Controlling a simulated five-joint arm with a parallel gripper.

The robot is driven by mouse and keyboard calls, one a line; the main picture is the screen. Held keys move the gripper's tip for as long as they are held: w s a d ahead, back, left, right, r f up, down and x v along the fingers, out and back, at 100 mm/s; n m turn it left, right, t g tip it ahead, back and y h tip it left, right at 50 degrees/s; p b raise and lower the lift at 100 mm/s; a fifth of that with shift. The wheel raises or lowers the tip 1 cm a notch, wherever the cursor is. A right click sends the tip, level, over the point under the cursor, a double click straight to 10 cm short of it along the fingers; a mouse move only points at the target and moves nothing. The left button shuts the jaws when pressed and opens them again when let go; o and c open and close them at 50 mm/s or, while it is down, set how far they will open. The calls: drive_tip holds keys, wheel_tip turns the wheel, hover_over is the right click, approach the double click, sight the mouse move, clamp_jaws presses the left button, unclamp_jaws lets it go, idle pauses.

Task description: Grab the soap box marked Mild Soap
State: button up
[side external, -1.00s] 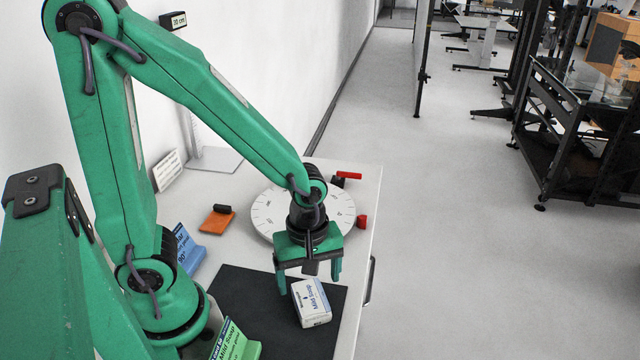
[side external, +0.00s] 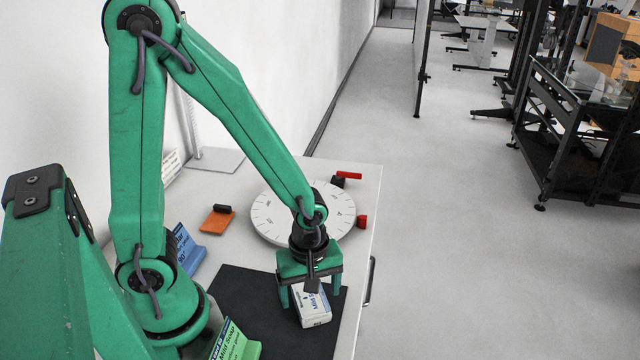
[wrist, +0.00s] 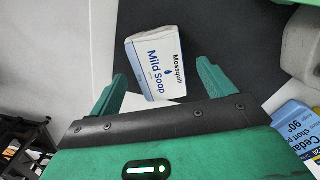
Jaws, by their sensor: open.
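The soap box marked Mild Soap (side external: 313,310) is a white box with a pale blue-grey edge, lying on the black mat (side external: 240,300) near the table's right edge. In the wrist view my gripper (wrist: 160,78) is open, with the box's near end between the fingertips. I cannot tell whether a finger touches it.
The mat's left part is clear.

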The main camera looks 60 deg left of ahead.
drive_tip(key=shift+f, duration=1.1)
drive_tip(key=shift+c, duration=0.4)
drive_tip(key=c, duration=1)
